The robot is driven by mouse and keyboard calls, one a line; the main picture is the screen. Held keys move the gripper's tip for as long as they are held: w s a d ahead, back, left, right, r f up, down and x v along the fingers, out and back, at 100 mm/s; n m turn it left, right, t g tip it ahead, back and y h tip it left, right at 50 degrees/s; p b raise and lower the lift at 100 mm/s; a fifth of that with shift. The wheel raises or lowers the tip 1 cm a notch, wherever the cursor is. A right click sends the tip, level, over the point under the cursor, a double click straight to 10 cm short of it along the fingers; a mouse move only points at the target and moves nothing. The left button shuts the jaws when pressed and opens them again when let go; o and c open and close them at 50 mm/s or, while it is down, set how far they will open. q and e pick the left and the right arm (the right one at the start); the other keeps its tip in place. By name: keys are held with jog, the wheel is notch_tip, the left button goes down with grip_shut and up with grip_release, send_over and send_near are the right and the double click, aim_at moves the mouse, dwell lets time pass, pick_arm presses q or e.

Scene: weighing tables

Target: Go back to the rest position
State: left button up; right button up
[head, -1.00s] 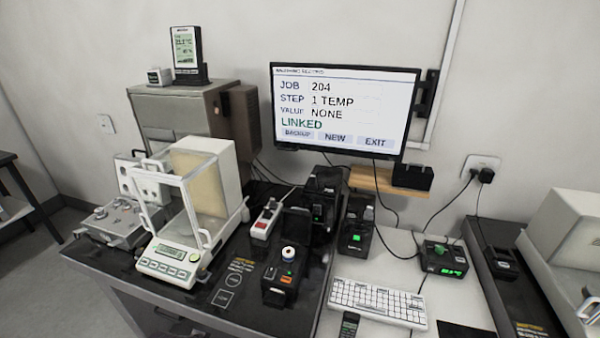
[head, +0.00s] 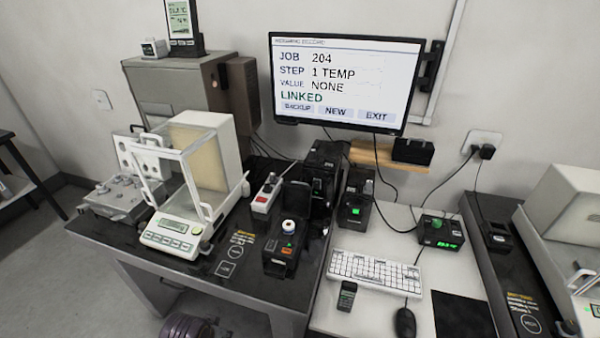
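Neither of my grippers shows in the head view. The wall monitor (head: 345,85) reads JOB 204, STEP 1 TEMP, VALUE NONE and LINKED, with BACKUP, NEW and EXIT along its bottom. A balance with a glass draft shield (head: 190,185) stands on the dark left table (head: 130,245). A black device with a round white top and an orange button (head: 283,252) stands right of the balance. A white keyboard (head: 376,272) lies on the white middle table (head: 330,316).
A black mouse (head: 405,322) and a small handheld device (head: 347,296) lie in front of the keyboard. Another balance (head: 570,235) stands on the right table. A grey cabinet (head: 170,95) is behind the left balance. Open floor (head: 50,270) shows at left.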

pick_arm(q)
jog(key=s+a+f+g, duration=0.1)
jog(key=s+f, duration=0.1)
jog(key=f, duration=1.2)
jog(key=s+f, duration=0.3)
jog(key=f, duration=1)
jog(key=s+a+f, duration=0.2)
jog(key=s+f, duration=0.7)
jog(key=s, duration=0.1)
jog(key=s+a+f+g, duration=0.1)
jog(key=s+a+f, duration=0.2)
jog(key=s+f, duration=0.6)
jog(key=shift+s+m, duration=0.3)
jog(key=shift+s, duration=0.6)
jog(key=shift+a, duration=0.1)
